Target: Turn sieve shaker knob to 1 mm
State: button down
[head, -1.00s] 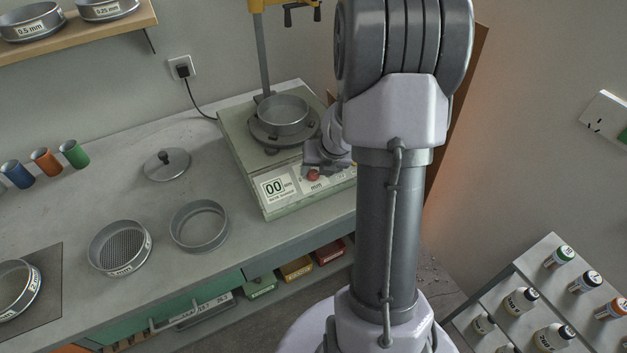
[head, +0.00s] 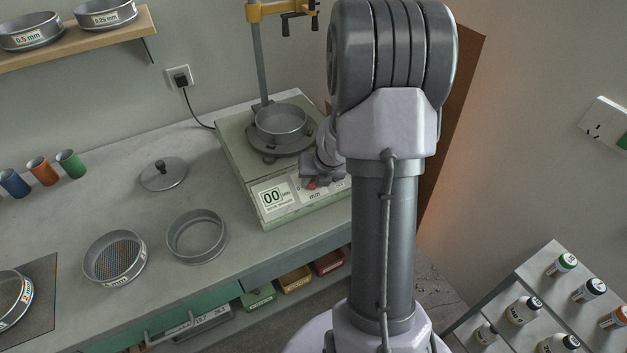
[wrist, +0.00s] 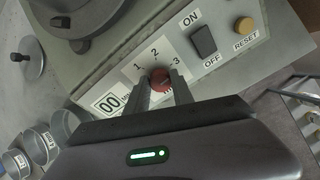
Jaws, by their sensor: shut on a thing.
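The sieve shaker (head: 240,160) stands at the back of the bench with a bare metal pan (head: 281,122) on its round plate. Its red knob (wrist: 160,75) sits on the front panel, with the marks 1, 2 and 3 around it. My gripper (wrist: 161,84) is shut on the knob, one finger on each side. The knob's pointer cannot be made out. In the head view the knob (head: 311,185) shows as a small red patch below my gripper, which hides part of the panel. The display (head: 272,197) reads 00.
An on/off switch (wrist: 203,40) and a yellow reset button (wrist: 244,26) are right of the knob. A lid (head: 163,174), a mesh sieve (head: 114,258) and an open ring (head: 196,237) lie on the bench left of the shaker. A bottle rack (head: 540,300) stands at right.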

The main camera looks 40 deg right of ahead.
jog(key=n, duration=0.2)
jog(key=shift+n, duration=0.4)
jog(key=n, duration=0.3)
jog(key=shift+a+n+h+b, duration=0.1)
jog(key=shift+n+h+b, duration=0.2)
jog(key=shift+h+b, duration=0.1)
jog(key=n+b, duration=0.1)
jog(key=n, duration=0.2)
jog(key=shift+f+n, duration=0.1)
jog(key=shift+n, duration=0.2)
jog(key=n+b, duration=0.2)
jog(key=n, duration=0.1)
jog(key=shift+a+f+h+b, duration=0.1)
jog(key=shift+h+b, duration=0.2)
jog(key=shift+h, duration=0.1)
jog(key=n+b, duration=0.4)
jog(key=n, duration=0.1)
jog(key=shift+s+n+t, duration=0.1)
jog(key=shift+n+t, duration=0.3)
jog(key=shift+n+b, duration=0.45)
jog(key=shift+n, duration=1.45)
jog(key=shift+t, duration=0.3)
